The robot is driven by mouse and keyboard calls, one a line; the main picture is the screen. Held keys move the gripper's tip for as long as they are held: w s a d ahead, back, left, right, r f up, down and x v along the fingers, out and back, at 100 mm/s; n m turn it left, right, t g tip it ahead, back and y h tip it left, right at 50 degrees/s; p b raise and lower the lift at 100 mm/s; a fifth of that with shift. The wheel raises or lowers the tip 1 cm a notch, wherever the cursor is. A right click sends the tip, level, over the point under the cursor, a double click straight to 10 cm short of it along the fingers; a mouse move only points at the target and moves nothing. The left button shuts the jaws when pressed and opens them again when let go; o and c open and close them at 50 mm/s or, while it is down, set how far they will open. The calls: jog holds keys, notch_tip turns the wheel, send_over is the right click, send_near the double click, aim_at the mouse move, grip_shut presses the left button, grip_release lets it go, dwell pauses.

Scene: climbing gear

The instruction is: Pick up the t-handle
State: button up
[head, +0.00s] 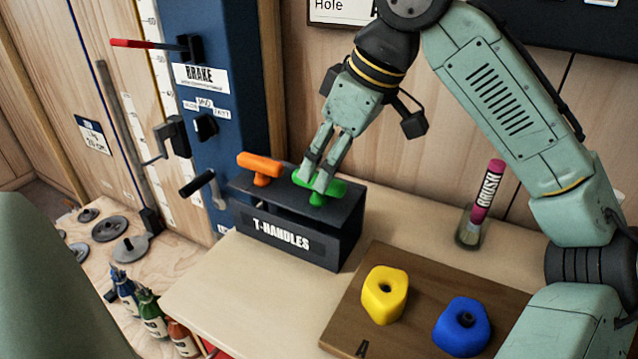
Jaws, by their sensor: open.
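A green t-handle (333,188) stands in the right part of the black holder labelled T-HANDLES (290,245). An orange t-handle (260,164) stands in the same holder to its left. My gripper (313,185) comes down from above with its fingertips at the green t-handle, over its left end. The fingers hide part of that handle. A narrow gap shows between the fingers, and the handle still sits in the holder. I cannot tell whether the fingers touch it.
A wooden board (350,310) with a yellow hold (385,294) and a blue hold (462,326) lies at the front right. A brush (486,192) stands in a glass behind it. A blue column (205,95) with protruding levers rises left of the holder. Several bottles stand lower left.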

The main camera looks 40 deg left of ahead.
jog(key=x, duration=0.4)
jog(key=shift+c, duration=0.4)
grip_shut()
